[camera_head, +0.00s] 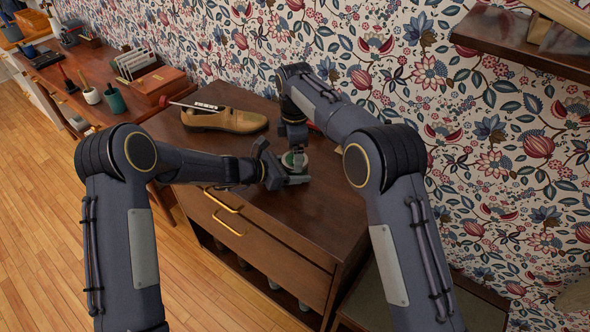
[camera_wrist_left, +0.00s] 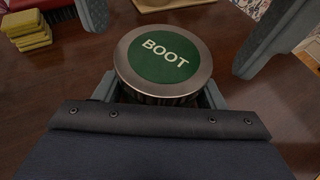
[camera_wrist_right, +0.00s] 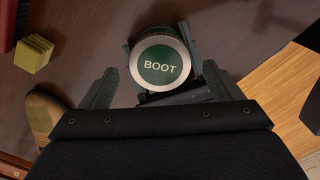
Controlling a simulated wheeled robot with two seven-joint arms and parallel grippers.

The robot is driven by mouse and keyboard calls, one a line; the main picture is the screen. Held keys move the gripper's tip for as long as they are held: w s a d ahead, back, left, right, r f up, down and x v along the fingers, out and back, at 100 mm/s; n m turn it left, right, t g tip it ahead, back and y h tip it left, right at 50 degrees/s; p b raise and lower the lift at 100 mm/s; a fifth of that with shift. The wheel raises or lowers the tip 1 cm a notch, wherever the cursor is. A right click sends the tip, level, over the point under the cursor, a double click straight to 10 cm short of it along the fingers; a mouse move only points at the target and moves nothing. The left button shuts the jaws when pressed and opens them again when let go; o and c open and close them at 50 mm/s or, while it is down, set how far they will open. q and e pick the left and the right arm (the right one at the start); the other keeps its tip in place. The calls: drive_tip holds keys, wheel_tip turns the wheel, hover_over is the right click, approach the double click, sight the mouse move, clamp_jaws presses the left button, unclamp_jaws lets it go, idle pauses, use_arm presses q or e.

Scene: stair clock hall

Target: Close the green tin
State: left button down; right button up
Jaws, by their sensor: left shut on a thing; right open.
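The green tin (camera_head: 289,160) stands upright on the dark wooden cabinet top. Its round face, green with a silver rim and the word BOOT, shows in the left wrist view (camera_wrist_left: 165,55) and the right wrist view (camera_wrist_right: 160,65). The lid lies on top; I cannot tell whether it is pressed fully down. My left gripper (camera_wrist_left: 162,92) is shut on the tin, one finger on either side of its body. My right gripper (camera_wrist_right: 160,86) is open above the tin, its fingers apart and not touching it. In the head view the grippers partly hide the tin.
A tan shoe (camera_head: 225,120) lies on the cabinet behind the tin. Stacked yellow blocks (camera_wrist_right: 34,53) stand near it. A red-brown box (camera_head: 160,84) and cups stand on the desk at left. A dark shelf (camera_head: 520,45) juts from the wall. The cabinet's front right top is clear.

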drive_tip(key=shift+f, duration=0.85)
drive_tip(key=shift+c, duration=0.3)
drive_tip(key=c, duration=1)
drive_tip(key=m, duration=0.3)
drive_tip(key=o, duration=1.1)
drive_tip(key=shift+c, duration=0.2)
